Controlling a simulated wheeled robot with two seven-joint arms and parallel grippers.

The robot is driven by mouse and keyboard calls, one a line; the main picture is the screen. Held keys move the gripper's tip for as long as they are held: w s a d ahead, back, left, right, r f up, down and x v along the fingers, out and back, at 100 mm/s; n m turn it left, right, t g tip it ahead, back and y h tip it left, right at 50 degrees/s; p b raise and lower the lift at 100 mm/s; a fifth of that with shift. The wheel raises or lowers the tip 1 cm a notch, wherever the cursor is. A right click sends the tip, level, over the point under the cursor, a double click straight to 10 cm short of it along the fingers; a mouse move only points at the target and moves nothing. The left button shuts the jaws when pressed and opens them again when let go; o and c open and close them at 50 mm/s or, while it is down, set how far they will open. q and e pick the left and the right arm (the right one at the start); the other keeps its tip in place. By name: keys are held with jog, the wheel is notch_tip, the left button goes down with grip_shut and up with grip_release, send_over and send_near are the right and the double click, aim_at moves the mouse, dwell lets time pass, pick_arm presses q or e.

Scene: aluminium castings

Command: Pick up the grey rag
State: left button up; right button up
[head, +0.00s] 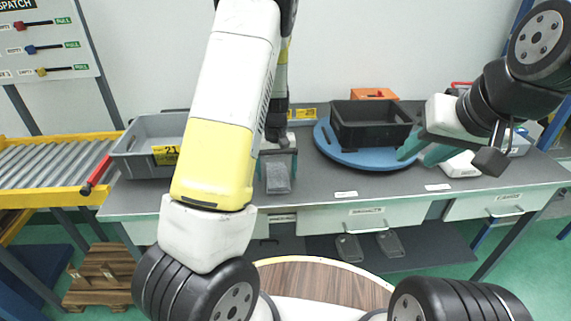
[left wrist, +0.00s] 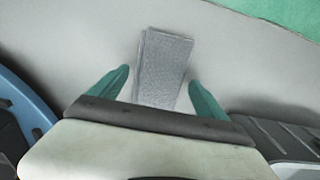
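The grey rag (head: 278,180) lies on the grey worktable near its front edge, left of the blue round board. In the left wrist view the rag (left wrist: 163,70) is a folded, textured strip between the two teal fingers. My left gripper (head: 278,164) points down at the rag's far part, with a finger to each side. In the left wrist view the left gripper (left wrist: 158,78) is open, with gaps between the fingers and the rag. My right gripper (head: 418,156) is raised at the right, its teal fingers apart and nothing visible between them.
A black bin (head: 371,143) sits on the blue round board (head: 345,158). The worktable (head: 313,186) is clear just right of the rag. A roller conveyor (head: 50,165) is at far left.

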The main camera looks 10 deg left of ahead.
aim_at(278, 177)
pick_arm(q)
jog(key=c, duration=1.3)
jog(key=shift+r, duration=0.1)
jog(key=shift+r, duration=0.5)
jog(key=shift+s+d+r, duration=0.2)
jog(key=shift+s+r, duration=0.05)
jog(key=shift+r, duration=0.4)
jog(key=shift+s+d+r, duration=0.15)
jog(key=shift+s+r, duration=0.05)
jog(key=shift+r, duration=0.4)
jog(key=s+d+r, duration=0.1)
jog(key=s+d, duration=0.7)
jog(key=s, duration=0.4)
jog(key=shift+s+r, duration=0.2)
jog(key=shift+s, duration=0.1)
jog(key=shift+a, duration=0.1)
